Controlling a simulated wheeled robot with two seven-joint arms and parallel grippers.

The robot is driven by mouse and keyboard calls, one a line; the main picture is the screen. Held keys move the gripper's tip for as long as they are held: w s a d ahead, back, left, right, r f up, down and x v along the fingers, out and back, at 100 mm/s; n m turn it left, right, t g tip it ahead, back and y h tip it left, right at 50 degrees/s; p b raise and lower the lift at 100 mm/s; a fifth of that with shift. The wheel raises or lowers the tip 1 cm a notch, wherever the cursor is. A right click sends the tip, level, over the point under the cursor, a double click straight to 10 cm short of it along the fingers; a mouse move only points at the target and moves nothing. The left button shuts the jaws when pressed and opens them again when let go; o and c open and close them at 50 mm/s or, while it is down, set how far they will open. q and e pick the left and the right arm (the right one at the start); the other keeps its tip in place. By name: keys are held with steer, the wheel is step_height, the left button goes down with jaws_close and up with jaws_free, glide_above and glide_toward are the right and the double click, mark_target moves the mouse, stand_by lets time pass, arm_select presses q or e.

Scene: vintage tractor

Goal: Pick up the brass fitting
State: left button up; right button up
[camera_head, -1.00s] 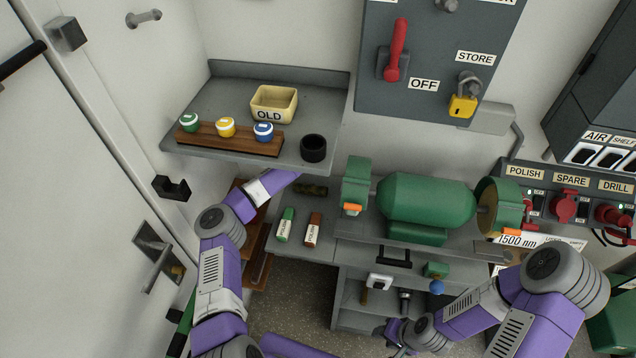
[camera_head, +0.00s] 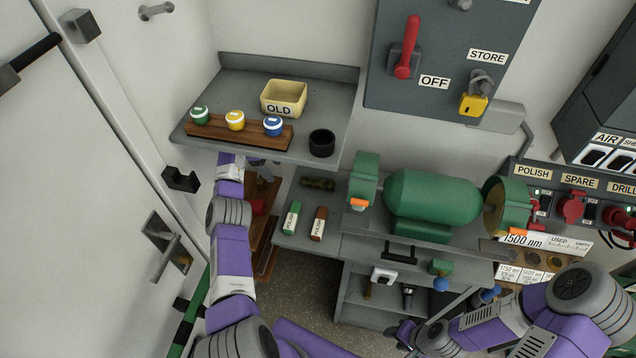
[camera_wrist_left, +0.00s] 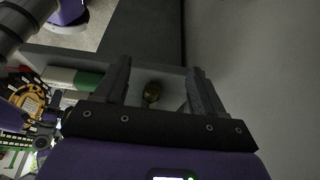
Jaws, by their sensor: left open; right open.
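The brass fitting (camera_head: 318,183) is a small, dark brass-coloured piece lying on the lower bench, below the upper shelf and behind two polish bars. In the left wrist view the fitting (camera_wrist_left: 152,92) shows dimly in the gap between the fingers of my left gripper (camera_wrist_left: 157,70). Those fingers are apart, with nothing held; how far the fitting is from them is hard to tell. In the head view my left arm reaches up to the shelf's front edge, and its gripper is hidden there.
The upper shelf (camera_head: 345,110) overhangs the fitting's left, carrying a tub marked OLD (camera_head: 284,97), a wooden rack (camera_head: 240,137) of jars and a black cup (camera_head: 321,143). A green polish bar (camera_head: 291,217) and a brown one (camera_head: 319,223) lie in front. A green grinder (camera_head: 432,198) stands right.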

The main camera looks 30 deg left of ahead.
mark_target(305, 178)
arm_select(q)
steer(key=d, duration=0.2)
steer(key=w+d, duration=0.1)
steer(key=d, duration=0.4)
steer(key=shift+w, duration=0.35)
steer(key=d, duration=0.2)
steer(key=shift+w+d+p, duration=0.3)
steer(key=shift+w+p, duration=0.05)
steer(key=shift+b+x, duration=0.45)
steer(key=shift+x, duration=0.8)
steer(key=shift+d+f, duration=0.15)
steer(key=shift+f, duration=0.15)
steer(key=shift+r, duration=0.1)
steer(key=c, duration=1.2)
steer(key=shift+c, duration=0.2)
